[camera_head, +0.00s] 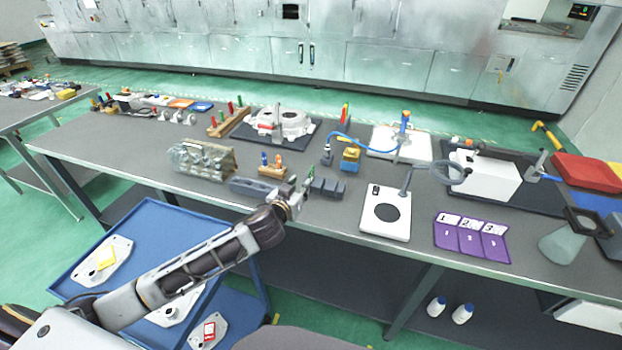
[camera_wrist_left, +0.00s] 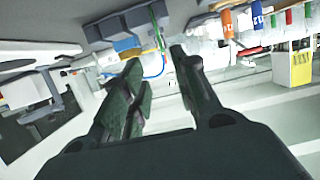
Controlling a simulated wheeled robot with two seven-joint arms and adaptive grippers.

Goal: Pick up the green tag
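A thin green piece that looks like the green tag (camera_head: 307,182) stands upright beside the row of grey blocks (camera_head: 328,188) near the table's front edge. In the left wrist view the green tag (camera_wrist_left: 158,32) shows at the top, beyond my fingertips and roughly in line with the gap between them. My left gripper (camera_head: 296,194) is close beside the tag in the head view. In the left wrist view its fingers (camera_wrist_left: 158,68) are apart, with nothing seen held between them. Whether a finger touches the tag cannot be told. My right gripper is not in view.
A clear case of castings (camera_head: 203,160) and a wooden block with small coloured pieces (camera_head: 272,168) stand left of the tag. A white scale-like plate (camera_head: 386,213) and purple numbered cards (camera_head: 470,236) lie to the right. A blue cart (camera_head: 140,215) stands in front.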

